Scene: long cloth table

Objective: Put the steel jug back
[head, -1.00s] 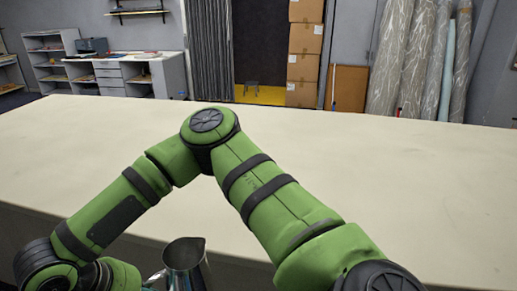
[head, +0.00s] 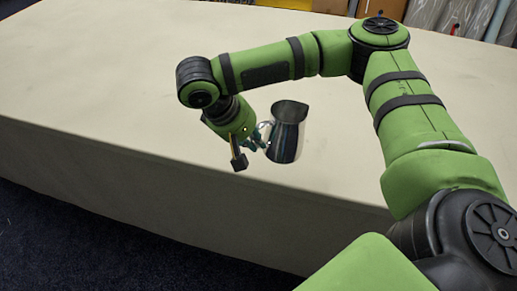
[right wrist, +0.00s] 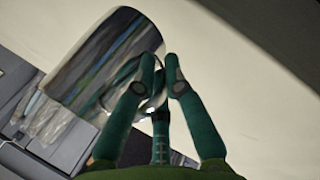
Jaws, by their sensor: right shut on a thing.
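The steel jug (head: 286,135) is shiny and looks upright in the head view, near the table's front edge. My right gripper (head: 263,136) is at its left side, shut on the jug's handle. In the right wrist view the jug's body (right wrist: 105,60) fills the upper left, and the green fingers of the right gripper (right wrist: 160,70) close at the handle. I cannot tell whether the jug's base touches the table or hangs just above it. My left gripper is not in view.
The long cloth-covered table (head: 130,70) is bare around the jug, with wide free room to the left and behind. Its front edge runs just below the jug. Dark carpet (head: 60,250) lies in front. Rolls stand at the far right back.

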